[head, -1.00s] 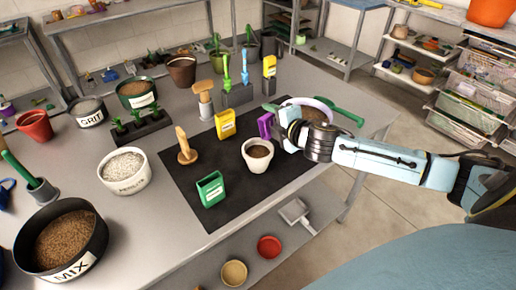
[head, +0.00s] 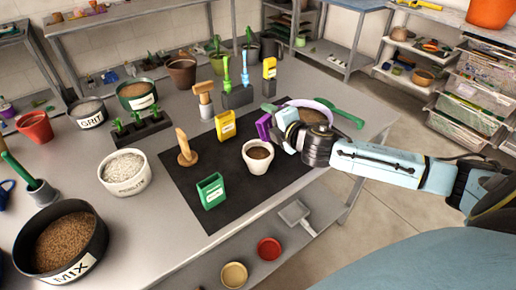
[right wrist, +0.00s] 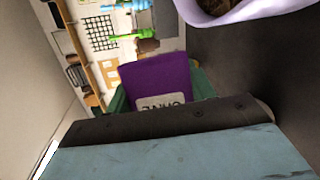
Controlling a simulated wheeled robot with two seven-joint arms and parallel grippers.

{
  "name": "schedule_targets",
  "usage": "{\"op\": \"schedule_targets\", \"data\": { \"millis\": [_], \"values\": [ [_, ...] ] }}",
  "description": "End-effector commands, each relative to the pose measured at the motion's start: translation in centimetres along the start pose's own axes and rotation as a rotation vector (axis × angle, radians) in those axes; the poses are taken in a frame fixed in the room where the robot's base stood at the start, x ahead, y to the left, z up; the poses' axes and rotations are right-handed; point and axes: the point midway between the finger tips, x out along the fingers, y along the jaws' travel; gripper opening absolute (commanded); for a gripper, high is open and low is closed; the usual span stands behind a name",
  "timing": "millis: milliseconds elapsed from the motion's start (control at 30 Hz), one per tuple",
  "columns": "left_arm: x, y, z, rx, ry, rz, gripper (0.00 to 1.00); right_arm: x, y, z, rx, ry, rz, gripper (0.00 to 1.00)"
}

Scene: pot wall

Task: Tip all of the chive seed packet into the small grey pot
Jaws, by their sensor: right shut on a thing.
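The purple chive seed packet (head: 264,127) is held in my right gripper (head: 274,130), which is shut on it above the black mat. In the right wrist view the packet (right wrist: 158,78) shows part of its label, "CHIVE", upside down; its mouth and contents are hidden. A small pale grey-white pot (head: 248,161) with brown soil stands upright on the mat, just left of and below the gripper in the head view. The packet is apart from this pot and looks roughly upright. My left gripper is not in view.
A lilac-rimmed pot (head: 325,104) with soil stands close behind my right gripper. A green packet (head: 211,191), a yellow packet (head: 225,126) and a wooden dibber (head: 186,148) stand on the mat (head: 228,214). Perlite (head: 125,188) and mix tubs (head: 25,240) stand left.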

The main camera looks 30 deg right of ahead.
Motion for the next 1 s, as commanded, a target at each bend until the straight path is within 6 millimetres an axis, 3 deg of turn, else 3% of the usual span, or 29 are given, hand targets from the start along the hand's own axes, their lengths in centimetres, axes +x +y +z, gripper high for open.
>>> {"op": "schedule_targets", "data": {
  "millis": [1000],
  "values": [
    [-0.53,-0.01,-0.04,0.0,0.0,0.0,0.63,-0.37,0.77,-0.34,-0.125,-0.041,0.04,0.33]
  ]
}}
